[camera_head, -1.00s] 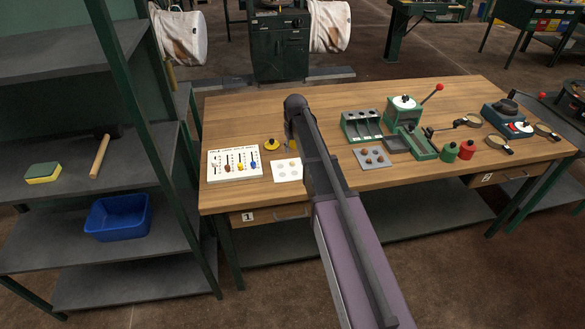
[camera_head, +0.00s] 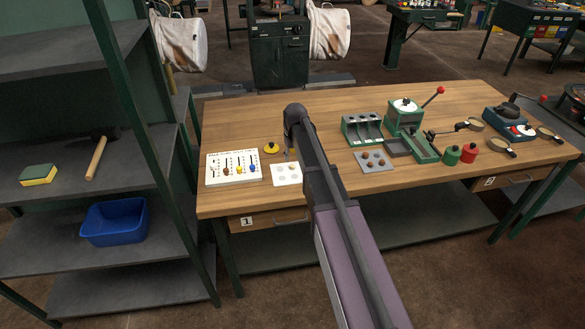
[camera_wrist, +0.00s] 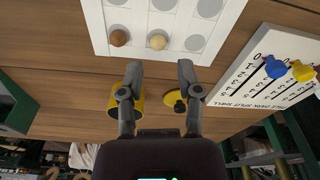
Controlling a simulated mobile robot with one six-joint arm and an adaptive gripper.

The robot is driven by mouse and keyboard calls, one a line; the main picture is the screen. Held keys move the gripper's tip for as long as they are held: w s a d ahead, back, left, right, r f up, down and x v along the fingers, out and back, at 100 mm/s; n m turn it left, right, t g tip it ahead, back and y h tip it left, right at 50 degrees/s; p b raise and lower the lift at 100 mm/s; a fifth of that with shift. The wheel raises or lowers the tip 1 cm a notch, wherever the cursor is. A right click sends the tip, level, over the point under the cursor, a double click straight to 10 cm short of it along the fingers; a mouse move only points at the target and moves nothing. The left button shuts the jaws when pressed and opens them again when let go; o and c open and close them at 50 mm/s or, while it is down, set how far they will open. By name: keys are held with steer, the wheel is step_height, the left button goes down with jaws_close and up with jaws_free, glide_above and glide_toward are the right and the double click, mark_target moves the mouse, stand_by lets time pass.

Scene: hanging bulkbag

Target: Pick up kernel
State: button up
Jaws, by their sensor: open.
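A white card (camera_head: 284,175) with grey circles lies on the wooden table. In the wrist view the card (camera_wrist: 140,6) carries two small round kernels, a brown kernel (camera_wrist: 119,38) and a cream kernel (camera_wrist: 157,41), near one edge. My gripper (camera_wrist: 160,70) is open and empty, its two fingers apart and pointing toward the card. The cream kernel lies beyond the fingertips, roughly in line with the gap. The brown kernel is off to the left. In the head view my arm hides most of the gripper.
A yellow lidded piece (camera_head: 271,147) and, in the wrist view, a yellow cup (camera_wrist: 127,105) are near the fingers. A white score board (camera_head: 233,168) with coloured pegs lies left of the card. A grey kernel tray (camera_head: 373,162) and green apparatus (camera_head: 407,130) stand right.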

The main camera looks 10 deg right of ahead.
mark_target(292, 165)
steer(key=shift+w+f+b, duration=0.2)
steer(key=shift+f+b, duration=0.95)
steer(key=shift+f, duration=0.05)
steer(key=shift+w+f+b, duration=0.15)
steer(key=shift+f+b, duration=0.95)
steer(key=shift+f, duration=0.1)
steer(key=c, duration=0.5)
